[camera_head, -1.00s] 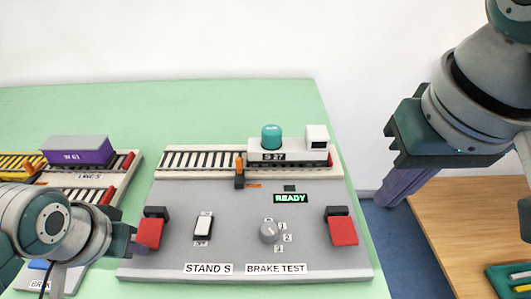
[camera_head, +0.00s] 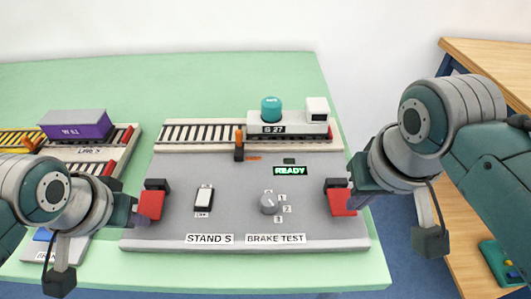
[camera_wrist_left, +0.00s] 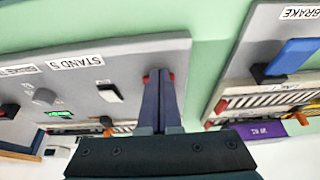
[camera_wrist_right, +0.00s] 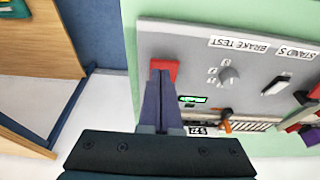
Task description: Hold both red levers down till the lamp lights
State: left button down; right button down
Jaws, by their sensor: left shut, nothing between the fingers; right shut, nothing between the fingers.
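The left red lever (camera_head: 151,204) and right red lever (camera_head: 340,201) sit at the two sides of the grey stand panel (camera_head: 235,205). My left gripper (camera_head: 138,213) is shut and empty, its tips at the left lever; in the left wrist view the fingers (camera_wrist_left: 160,78) cover its middle. My right gripper (camera_head: 354,203) is shut and empty, its tips at the right lever's outer side; in the right wrist view the lever (camera_wrist_right: 168,66) shows behind the fingertips (camera_wrist_right: 160,76). I cannot tell contact for either. The READY sign (camera_head: 290,171) glows green; a small dark window (camera_head: 289,161) sits above it.
The panel carries a white rocker switch (camera_head: 203,199), a grey knob (camera_head: 269,202) and an orange-topped post (camera_head: 239,144). Behind are a track and the white S 27 wagon (camera_head: 287,128) with a teal cylinder (camera_head: 271,109). Another panel with a purple wagon (camera_head: 76,124) lies left.

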jog(key=shift+f, duration=1)
jog(key=shift+s+f+t, duration=0.4)
jog(key=shift+f+t, duration=0.3)
jog(key=shift+f, duration=0.45)
jog(key=shift+r, duration=0.2)
dwell(1.2)
jog(key=shift+r, duration=0.75)
